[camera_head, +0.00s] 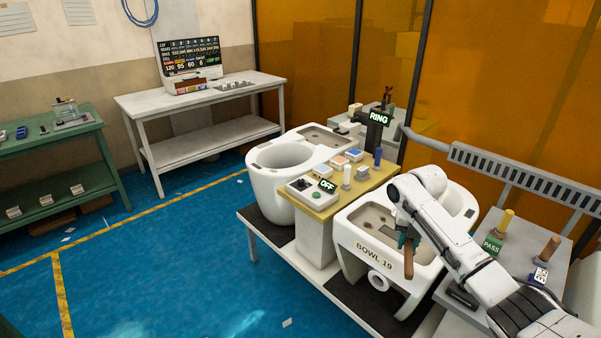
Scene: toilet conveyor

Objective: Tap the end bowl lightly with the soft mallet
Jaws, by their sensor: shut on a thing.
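A white bowl labelled BOWL 19 (350,238) stands on the dark conveyor bed at centre right. My gripper (405,238) is over its front right rim, shut on a mallet whose brown handle (409,262) hangs down in front of the bowl's wall. The mallet's head is hard to make out against the gripper, and I cannot tell whether it touches the bowl. A second white bowl (268,185) with a round opening stands further left. My arm hides part of BOWL 19's right side.
Between the bowls is a yellow-topped stand (322,203) with an OFF display and small blocks. A RING sign (379,118) rises behind. At right, a grey bench (520,262) holds a PASS sign and wooden-handled items. Blue floor at left is open.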

